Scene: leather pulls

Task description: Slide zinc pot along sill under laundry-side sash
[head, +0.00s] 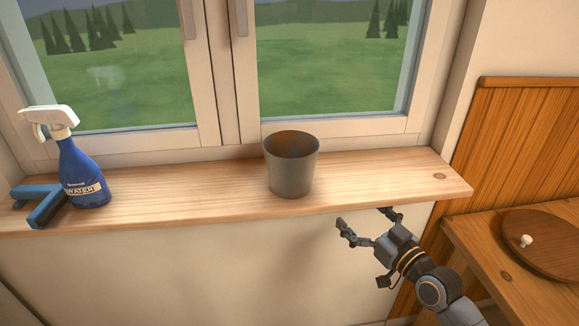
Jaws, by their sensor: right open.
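The zinc pot (291,172) is a grey, tapered metal pot standing upright and looking empty, with a brownish inside. It stands on the wooden sill (180,190), right of the middle, below the right-hand sash (330,70). My right gripper (362,222) is open and empty, in front of the sill's front edge and to the lower right of the pot. It is apart from the pot. My left gripper is not in view.
A blue spray bottle (83,175) with a white head stands at the sill's left end, beside a blue-and-black tool (48,207). The sill is clear either side of the pot. At right, a wooden table (485,250) holds a round wooden board (555,243) with a small pale knob.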

